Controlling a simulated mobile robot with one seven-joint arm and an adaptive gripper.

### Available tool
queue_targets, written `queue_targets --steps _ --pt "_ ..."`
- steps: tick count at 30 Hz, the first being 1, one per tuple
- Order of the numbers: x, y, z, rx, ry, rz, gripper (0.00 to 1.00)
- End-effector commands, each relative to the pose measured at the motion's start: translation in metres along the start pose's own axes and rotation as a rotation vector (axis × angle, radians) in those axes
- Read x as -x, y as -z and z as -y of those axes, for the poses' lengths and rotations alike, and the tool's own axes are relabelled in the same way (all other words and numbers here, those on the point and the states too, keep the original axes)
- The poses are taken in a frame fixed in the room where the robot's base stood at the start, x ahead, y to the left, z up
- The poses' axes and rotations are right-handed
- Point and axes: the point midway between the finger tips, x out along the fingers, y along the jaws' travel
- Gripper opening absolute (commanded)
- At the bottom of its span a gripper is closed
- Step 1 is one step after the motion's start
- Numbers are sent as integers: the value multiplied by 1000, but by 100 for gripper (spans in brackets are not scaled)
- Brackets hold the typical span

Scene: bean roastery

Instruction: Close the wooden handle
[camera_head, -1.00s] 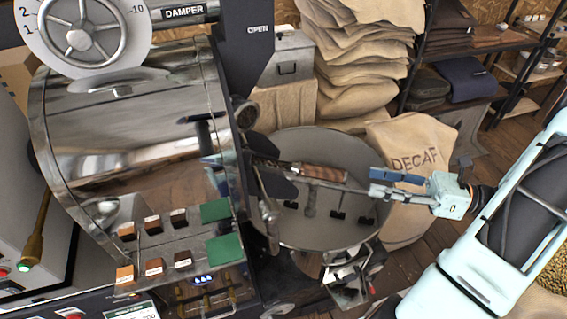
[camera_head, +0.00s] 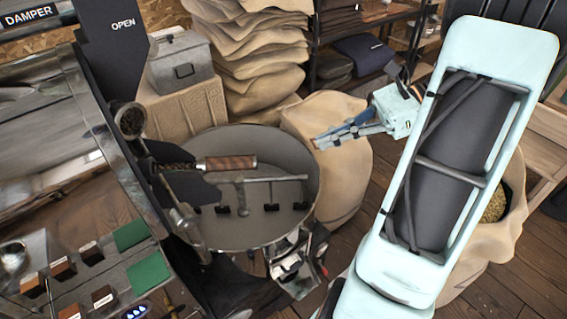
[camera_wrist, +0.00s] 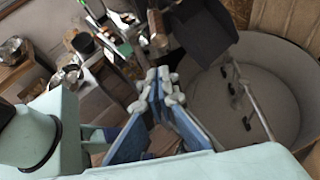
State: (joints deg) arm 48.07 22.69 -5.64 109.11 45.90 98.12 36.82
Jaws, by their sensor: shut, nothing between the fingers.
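The wooden handle (camera_head: 230,163) is a short brown grip on a metal stem at the roaster's front. It points right over the round cooling tray (camera_head: 312,190), close to the dark chute plate (camera_head: 185,187). My gripper (camera_head: 316,142) is to the right of the handle's free end, with a clear gap in the picture, over the tray's right rim and a sack. Its blue-padded fingers are together and hold nothing. In the wrist view the fingertips (camera_wrist: 161,78) meet near the middle, and a brown piece that looks like the handle (camera_wrist: 157,28) shows beyond them.
Stacked sacks (camera_head: 250,50) and a grey metal box (camera_head: 183,65) stand behind the tray. A sack (camera_head: 335,165) is right of the tray, and an open sack of beans (camera_head: 495,205) is at the far right.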

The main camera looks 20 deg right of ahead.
Motion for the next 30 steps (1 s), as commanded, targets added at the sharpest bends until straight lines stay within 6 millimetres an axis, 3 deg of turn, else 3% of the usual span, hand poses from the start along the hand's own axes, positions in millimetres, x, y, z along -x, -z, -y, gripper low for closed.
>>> queue_targets --steps 6,10,24,30 --pt "4 -6 -3 31 13 -61 0" --pt "-7 -7 -3 32 11 -61 0" --pt "-101 -4 -2 32 10 -60 0" --pt "-123 -16 -2 31 12 -60 0"
